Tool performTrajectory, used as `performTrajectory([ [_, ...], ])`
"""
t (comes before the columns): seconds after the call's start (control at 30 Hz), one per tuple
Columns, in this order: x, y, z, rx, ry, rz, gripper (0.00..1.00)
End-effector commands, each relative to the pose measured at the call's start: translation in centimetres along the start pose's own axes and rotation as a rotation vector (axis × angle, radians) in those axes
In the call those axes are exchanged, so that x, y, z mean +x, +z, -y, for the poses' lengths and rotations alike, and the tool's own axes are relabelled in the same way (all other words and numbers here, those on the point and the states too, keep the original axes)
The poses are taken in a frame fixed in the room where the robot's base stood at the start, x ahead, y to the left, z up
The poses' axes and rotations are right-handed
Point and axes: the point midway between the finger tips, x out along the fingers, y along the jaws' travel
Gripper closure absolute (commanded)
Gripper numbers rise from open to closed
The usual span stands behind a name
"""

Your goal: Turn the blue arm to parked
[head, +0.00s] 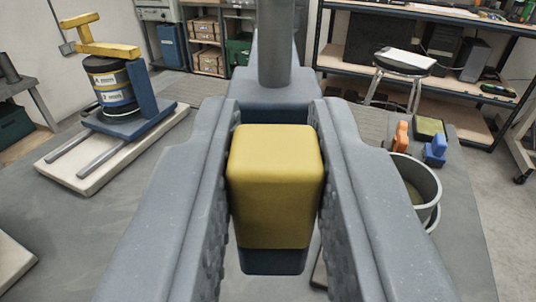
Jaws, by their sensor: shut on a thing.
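My gripper (274,180) is shut on a yellow block-shaped grip (275,185), one finger along each side of it. A dark blue part (272,262) shows just under the grip. Behind the grip, a blue-grey arm (270,92) runs away from me to an upright grey post (288,40). The grip seems to be the near end of this arm, but my fingers hide much of the join. No marking for parked can be made out.
At left, a pale base (62,160) carries a blue frame (143,92) with a yellow arm (105,48) over a drum (110,82). At right stand a grey bucket (428,190), an orange item (400,136) and a blue item (436,150). Shelves and a stool (403,62) are behind.

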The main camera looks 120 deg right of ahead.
Motion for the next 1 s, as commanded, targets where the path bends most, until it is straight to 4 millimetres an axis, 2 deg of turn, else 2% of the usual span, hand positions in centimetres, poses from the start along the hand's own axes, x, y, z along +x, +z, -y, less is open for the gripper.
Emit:
performTrajectory([
  [0.03,0.5,-0.1,-0.1,0.000,0.009,0.000,1.00],
  [0.13,0.4,-0.1,-0.1,0.000,0.007,0.000,1.00],
  [0.17,0.3,-0.1,-0.1,0.000,0.006,0.000,0.74],
  [0.2,0.3,-0.1,-0.1,0.000,0.006,0.000,0.63],
  [0.23,0.2,-0.1,-0.1,0.000,0.005,0.000,0.58],
  [0.67,-0.6,0.1,0.0,0.000,-0.002,0.000,0.58],
  [0.87,-2.6,0.2,-0.5,0.000,-0.006,0.000,0.58],
  [1.0,-4.7,0.2,-1.1,0.000,-0.003,-0.001,0.58],
])
